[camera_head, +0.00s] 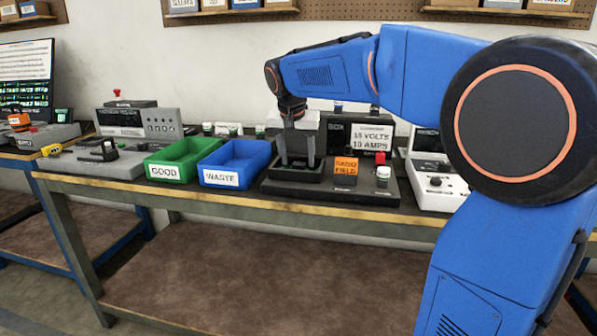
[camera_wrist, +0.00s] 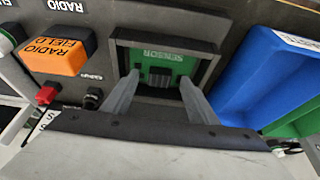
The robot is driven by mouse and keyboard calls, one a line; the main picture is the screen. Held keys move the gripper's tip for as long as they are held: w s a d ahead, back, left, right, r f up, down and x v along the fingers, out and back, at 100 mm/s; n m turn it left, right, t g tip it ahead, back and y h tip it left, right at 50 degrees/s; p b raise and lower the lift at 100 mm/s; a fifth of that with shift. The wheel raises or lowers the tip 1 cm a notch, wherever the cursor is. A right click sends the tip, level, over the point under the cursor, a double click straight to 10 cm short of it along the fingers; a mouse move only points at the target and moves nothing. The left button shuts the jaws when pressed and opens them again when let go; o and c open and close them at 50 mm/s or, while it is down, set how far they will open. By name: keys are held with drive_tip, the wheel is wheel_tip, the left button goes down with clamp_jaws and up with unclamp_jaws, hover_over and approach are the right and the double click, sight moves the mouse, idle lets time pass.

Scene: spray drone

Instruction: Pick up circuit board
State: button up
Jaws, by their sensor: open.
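The circuit board (camera_wrist: 163,68) is green, marked SENSOR, with a dark chip. In the wrist view it lies inside a black square-framed recess (camera_wrist: 210,68). My gripper (camera_wrist: 158,85) is open, with one finger at each side of the board's near part and nothing held between them. In the head view my gripper (camera_head: 297,162) points down over the black fixture (camera_head: 291,188), and the board cannot be made out there. I cannot tell whether the fingertips touch the board.
A blue WASTE bin (camera_head: 234,162) and a green GOOD bin (camera_head: 182,160) stand left of the fixture. An orange RADIO FIELD block (camera_head: 346,167), a red button (camera_head: 380,157) and a white-capped knob (camera_head: 383,173) are to its right. A power box (camera_head: 360,134) stands behind.

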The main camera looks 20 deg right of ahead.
drive_tip(key=shift+x, duration=0.9)
drive_tip(key=c, duration=1.2)
